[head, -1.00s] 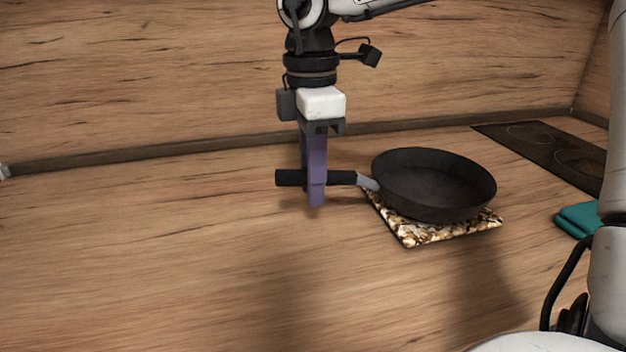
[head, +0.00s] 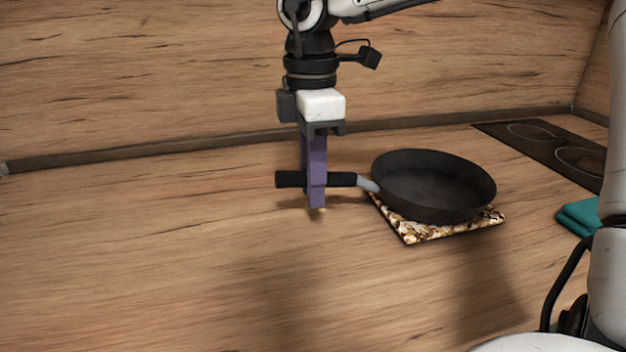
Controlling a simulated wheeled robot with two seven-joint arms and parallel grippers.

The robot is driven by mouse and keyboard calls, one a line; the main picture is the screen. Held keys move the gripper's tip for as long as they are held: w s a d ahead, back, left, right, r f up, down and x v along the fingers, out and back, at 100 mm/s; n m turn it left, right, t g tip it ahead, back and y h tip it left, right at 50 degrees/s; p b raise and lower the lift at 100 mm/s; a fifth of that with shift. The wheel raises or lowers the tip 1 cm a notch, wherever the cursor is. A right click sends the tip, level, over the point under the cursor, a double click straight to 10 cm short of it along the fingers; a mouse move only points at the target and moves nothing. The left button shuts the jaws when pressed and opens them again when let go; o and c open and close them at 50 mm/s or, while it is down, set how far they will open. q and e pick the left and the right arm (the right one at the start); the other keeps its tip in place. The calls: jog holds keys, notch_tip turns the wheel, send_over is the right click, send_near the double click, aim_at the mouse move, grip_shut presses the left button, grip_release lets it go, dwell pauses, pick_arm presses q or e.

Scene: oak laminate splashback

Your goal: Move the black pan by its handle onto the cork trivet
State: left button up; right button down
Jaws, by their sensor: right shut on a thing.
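The black pan (head: 434,187) is over the cork trivet (head: 425,233), a square mat with a mottled brown and cream surface. The trivet's front corner and edges show below the pan. Whether the pan's base touches the trivet is hard to tell. The pan is upright, its black handle (head: 291,179) pointing left. My right gripper (head: 316,190), with purple fingers, points down and is shut on the handle. My left gripper is not in view.
A black hob (head: 545,148) lies at the back right. A folded teal cloth (head: 579,216) lies at the right, beside my own arm link. The wooden splashback (head: 150,80) rises behind. The left and front counter is clear.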

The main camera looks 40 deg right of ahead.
jog(key=c, duration=1.5)
grip_release()
jog(key=shift+a, duration=0.1)
jog(key=shift+w+a+r+p, duration=0.25)
jog(key=shift+w+a, duration=0.1)
jog(key=shift+a, duration=0.25)
jog(key=shift+w+a+r+p, duration=0.1)
jog(key=shift+w+a+p, duration=0.15)
jog(key=shift+a, duration=0.3)
jog(key=shift+w+a+r+p, duration=0.2)
jog(key=shift+w+a+p, duration=0.3)
jog(key=shift+a, duration=0.4)
jog(key=shift+w+a+r+p, duration=0.3)
jog(key=shift+w+a, duration=0.25)
jog(key=shift+a, duration=0.35)
jog(key=shift+w+a+r+p, duration=0.15)
jog(key=shift+w+a+p, duration=0.35)
jog(key=shift+a, duration=0.4)
jog(key=shift+r, duration=0.1)
